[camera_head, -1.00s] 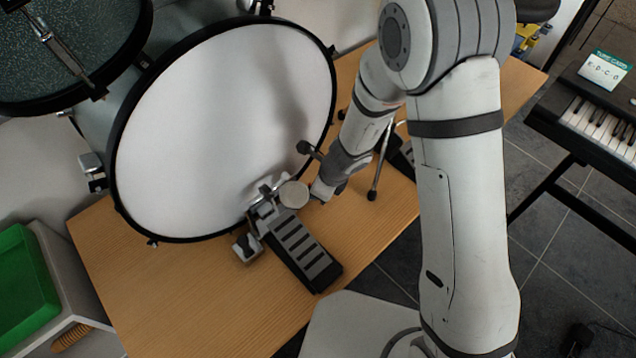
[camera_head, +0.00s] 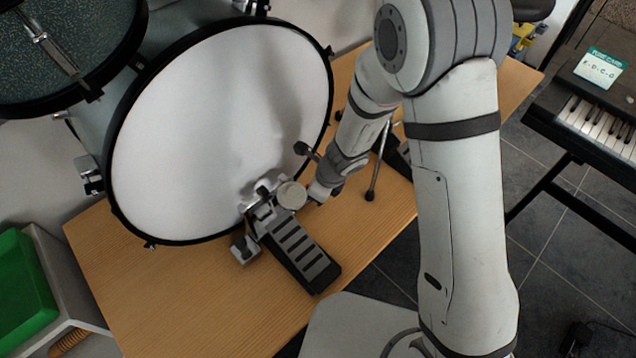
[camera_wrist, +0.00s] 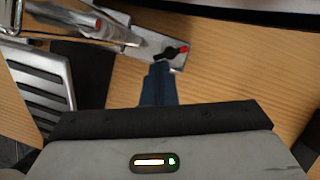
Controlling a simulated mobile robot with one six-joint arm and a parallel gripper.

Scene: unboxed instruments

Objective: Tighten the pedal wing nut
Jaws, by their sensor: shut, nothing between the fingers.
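The drum pedal (camera_head: 297,252) stands on the wooden platform at the foot of the bass drum. Its ribbed footboard (camera_wrist: 38,82) is at the left of the wrist view. The wing nut (camera_wrist: 170,53) is small and black with a red tip, on a grey metal plate (camera_wrist: 150,42) of the pedal. My gripper (camera_wrist: 160,68) has blue fingers, shut and empty, with the tips just short of the wing nut in the picture. I cannot tell whether they touch it. In the head view, my gripper (camera_head: 317,193) is low beside the pedal's round beater (camera_head: 292,196), and the wing nut is not discernible.
The bass drum (camera_head: 215,130) rises behind the pedal. A drum leg (camera_head: 375,170) and another dark pedal (camera_head: 396,152) stand behind my wrist. The wooden platform (camera_head: 190,290) is clear at the front left.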

